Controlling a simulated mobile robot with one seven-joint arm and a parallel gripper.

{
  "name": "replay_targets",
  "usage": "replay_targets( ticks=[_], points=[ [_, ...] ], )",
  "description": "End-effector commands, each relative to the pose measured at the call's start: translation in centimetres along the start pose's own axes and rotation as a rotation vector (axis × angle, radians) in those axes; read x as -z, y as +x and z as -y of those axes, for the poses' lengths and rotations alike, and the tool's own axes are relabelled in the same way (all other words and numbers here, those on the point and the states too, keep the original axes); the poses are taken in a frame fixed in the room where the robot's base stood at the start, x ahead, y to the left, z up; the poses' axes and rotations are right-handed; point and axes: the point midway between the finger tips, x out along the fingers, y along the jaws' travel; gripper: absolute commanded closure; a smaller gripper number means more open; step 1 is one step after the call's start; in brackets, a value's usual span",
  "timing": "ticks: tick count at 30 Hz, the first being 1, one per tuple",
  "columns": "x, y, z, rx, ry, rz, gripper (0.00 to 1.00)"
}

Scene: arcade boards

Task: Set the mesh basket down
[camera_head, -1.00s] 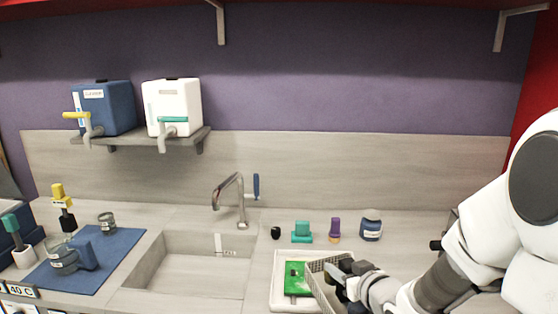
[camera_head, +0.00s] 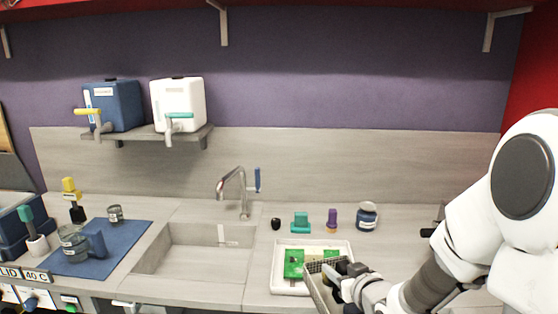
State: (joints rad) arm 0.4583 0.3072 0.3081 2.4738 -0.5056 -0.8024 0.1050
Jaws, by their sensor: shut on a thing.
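The mesh basket (camera_head: 320,289) is a grey wire basket at the lower middle right, over the front right part of a white tray. My gripper (camera_head: 340,276) is shut on the basket at its right side. The basket looks tilted, and its lower part is cut off by the frame edge. I cannot tell whether it touches the tray or the counter. A green board (camera_head: 294,263) lies in the white tray (camera_head: 281,243), partly hidden behind the basket.
Behind the tray stand a black knob (camera_head: 276,224), a teal block (camera_head: 300,223), a purple-topped brush (camera_head: 332,220) and a dark jar (camera_head: 367,217). The sink (camera_head: 190,255) with its tap (camera_head: 238,190) is to the left. A blue mat (camera_head: 115,236) with jars lies farther left.

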Motion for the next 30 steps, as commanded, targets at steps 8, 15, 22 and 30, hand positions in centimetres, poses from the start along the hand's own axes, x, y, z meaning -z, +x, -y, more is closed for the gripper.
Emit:
replay_targets(
  ticks=[8, 15, 22, 30],
  points=[
    [-3.4, 3.1, 0.2, -0.101, 0.045, 0.006, 1.0],
    [-7.2, 4.6, -0.5, -0.209, 0.086, 0.003, 1.0],
    [-8.4, 4.9, -0.8, -0.246, 0.098, -0.002, 1.0],
    [-8.5, 4.9, -0.8, -0.247, 0.101, -0.003, 1.0]
  ],
)
